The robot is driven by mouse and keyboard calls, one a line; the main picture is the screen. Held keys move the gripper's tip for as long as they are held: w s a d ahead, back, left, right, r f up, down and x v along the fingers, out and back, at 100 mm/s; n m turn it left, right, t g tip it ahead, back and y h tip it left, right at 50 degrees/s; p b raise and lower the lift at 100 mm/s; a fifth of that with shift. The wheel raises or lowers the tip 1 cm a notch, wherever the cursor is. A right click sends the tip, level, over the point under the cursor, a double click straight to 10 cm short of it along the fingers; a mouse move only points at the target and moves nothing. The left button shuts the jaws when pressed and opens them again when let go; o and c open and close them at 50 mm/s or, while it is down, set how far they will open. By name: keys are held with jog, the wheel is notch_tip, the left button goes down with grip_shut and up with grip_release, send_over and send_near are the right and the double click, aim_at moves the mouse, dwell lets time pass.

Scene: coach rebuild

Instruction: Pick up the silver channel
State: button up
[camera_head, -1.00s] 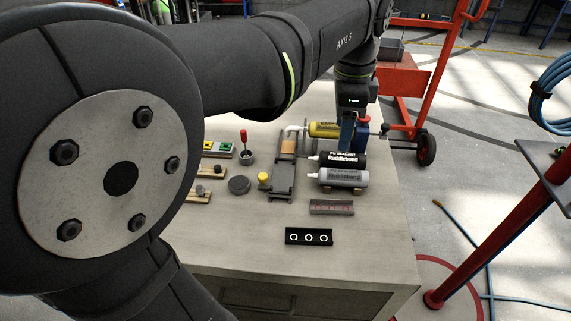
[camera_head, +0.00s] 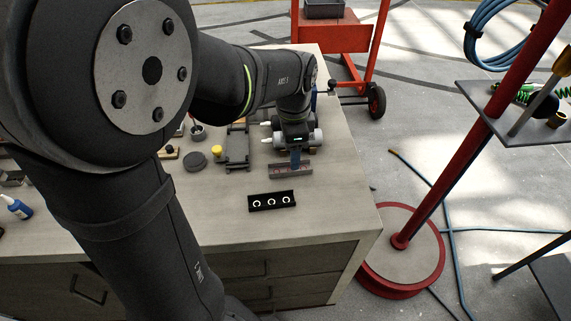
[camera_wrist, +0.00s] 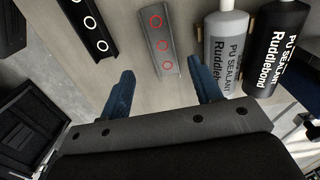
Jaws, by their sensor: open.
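The silver channel (camera_head: 290,168), a short grey piece with red rings along it, lies on the bench top. It also shows in the wrist view (camera_wrist: 152,27), just ahead of my fingers and between their lines. My gripper (camera_head: 295,160) is over the bench close to the channel's far side. In the wrist view my gripper (camera_wrist: 168,82) is open, with blue fingers wide apart and nothing between them. A gap shows there between the fingertips and the channel. The height of the fingers above the bench is hard to tell.
A black channel with white rings (camera_head: 271,201) lies nearer the bench's front edge. A dark fixture (camera_head: 237,148) stands left. Bare bench top surrounds the black channel.

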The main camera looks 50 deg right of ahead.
aim_at(290, 170)
jog(key=f, duration=0.5)
jog(key=shift+w+f, duration=0.3)
jog(key=shift+f, duration=0.1)
jog(key=c, duration=1.1)
jog(key=shift+r, duration=0.15)
